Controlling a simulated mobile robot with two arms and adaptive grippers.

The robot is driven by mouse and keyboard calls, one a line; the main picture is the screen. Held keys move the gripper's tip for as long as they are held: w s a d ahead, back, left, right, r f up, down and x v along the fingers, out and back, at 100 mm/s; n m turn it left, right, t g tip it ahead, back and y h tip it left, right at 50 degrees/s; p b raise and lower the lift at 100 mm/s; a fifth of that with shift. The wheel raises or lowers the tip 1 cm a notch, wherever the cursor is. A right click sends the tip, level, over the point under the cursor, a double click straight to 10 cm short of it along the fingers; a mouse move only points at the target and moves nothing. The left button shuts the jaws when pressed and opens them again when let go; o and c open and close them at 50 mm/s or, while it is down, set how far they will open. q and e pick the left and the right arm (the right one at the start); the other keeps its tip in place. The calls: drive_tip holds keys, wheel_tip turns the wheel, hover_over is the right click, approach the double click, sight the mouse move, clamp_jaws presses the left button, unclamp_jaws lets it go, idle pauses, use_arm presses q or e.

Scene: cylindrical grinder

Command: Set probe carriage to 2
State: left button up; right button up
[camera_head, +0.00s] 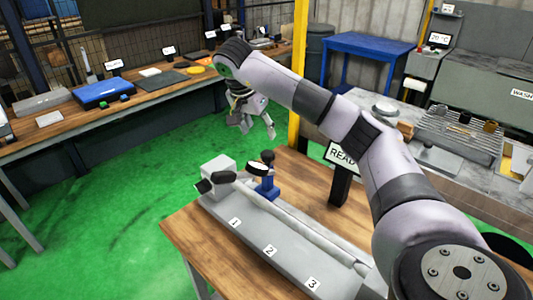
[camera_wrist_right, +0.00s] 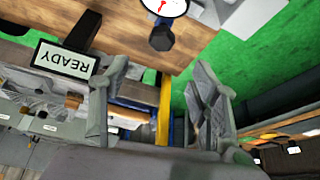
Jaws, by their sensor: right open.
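The probe carriage (camera_head: 267,188) is a blue block with a round white dial and a black knob. It sits on the grey grinder bed (camera_head: 290,247), roughly across from label 1 (camera_head: 235,222). Label 2 (camera_head: 269,250) and label 3 (camera_head: 312,283) lie farther along the front face. In the right wrist view the dial (camera_wrist_right: 166,5) and black knob (camera_wrist_right: 161,38) show at the top edge. My right gripper (camera_head: 257,132) is open and empty, beyond the carriage and apart from it. Its spread fingers also show in the wrist view (camera_wrist_right: 160,68). My left gripper is not in view.
A READY sign (camera_head: 341,157) on a black post stands behind the bed on the wooden table (camera_head: 180,228). My right arm crosses over the table's right side. A long workbench (camera_head: 135,110) is at the left. Green floor (camera_head: 110,205) lies open between.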

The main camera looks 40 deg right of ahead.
sight(267, 153)
drive_tip(key=p+x, duration=0.2)
drive_tip(key=x, duration=0.6)
drive_tip(key=shift+w+d+r, duration=0.1)
drive_tip(key=shift+w, duration=0.05)
drive_tip(key=x, duration=0.3)
drive_tip(key=shift+p, duration=0.4)
drive_tip(key=shift+w+d+f, duration=0.15)
drive_tip(key=shift+d+f, duration=0.05)
drive_tip(key=shift+f, duration=0.35)
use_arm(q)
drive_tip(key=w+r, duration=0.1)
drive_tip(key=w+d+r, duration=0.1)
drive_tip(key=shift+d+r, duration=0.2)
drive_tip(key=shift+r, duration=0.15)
use_arm(e)
drive_tip(key=shift+a, duration=0.1)
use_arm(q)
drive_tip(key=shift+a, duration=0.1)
use_arm(e)
clamp_jaws()
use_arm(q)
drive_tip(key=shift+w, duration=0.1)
